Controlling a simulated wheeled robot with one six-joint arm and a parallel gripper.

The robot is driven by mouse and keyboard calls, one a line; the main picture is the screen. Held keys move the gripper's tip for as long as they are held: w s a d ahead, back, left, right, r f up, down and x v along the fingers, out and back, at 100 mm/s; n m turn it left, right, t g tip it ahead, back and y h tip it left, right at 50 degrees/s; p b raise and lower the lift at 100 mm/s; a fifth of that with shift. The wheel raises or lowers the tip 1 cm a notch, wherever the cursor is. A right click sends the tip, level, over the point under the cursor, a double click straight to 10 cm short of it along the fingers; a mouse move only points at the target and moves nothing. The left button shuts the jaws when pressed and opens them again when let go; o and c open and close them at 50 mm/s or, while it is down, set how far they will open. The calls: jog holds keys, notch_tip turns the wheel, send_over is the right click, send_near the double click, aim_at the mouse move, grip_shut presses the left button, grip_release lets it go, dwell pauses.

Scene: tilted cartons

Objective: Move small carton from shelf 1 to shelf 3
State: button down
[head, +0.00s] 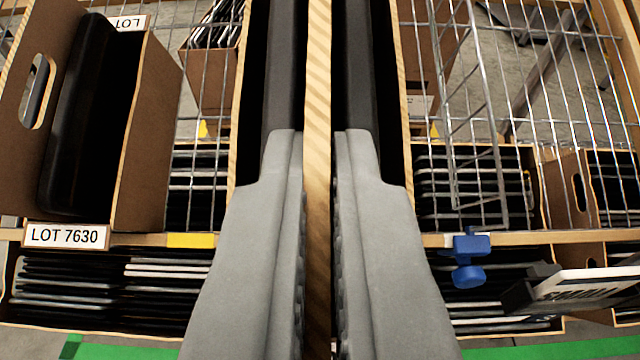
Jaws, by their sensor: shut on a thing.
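My gripper (318,160) fills the middle of the head view. Its two grey fingers are shut on a thin upright strip of brown board (318,60), which looks like the edge of a carton wall. The strip runs from the top to the bottom of the picture between the fingers. The fingers hide much of what is held, so I cannot tell its full size. A brown carton (150,150) with a hand hole and a black thing inside stands tilted at the upper left. I cannot tell which shelf is which.
Wire mesh (560,80) crosses the upper right. A blue clamp (467,262) sits on a wooden rail. Cartons of flat dark items (70,290) stand lower down. Green tape (560,350) marks the floor.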

jog(key=shift+w, duration=6.65)
jog(key=shift+w+f, duration=0.5)
jog(key=shift+f, duration=0.4)
jog(key=shift+w+f, duration=0.5)
jog(key=shift+f, duration=0.45)
jog(key=c, duration=1.5)
grip_release()
jog(key=s+r, duration=0.1)
jog(key=s, duration=0.4)
jog(key=s+r, duration=0.1)
jog(key=s, duration=0.5)
jog(key=s+r, duration=0.1)
jog(key=s, duration=0.5)
jog(key=shift+r, duration=0.15)
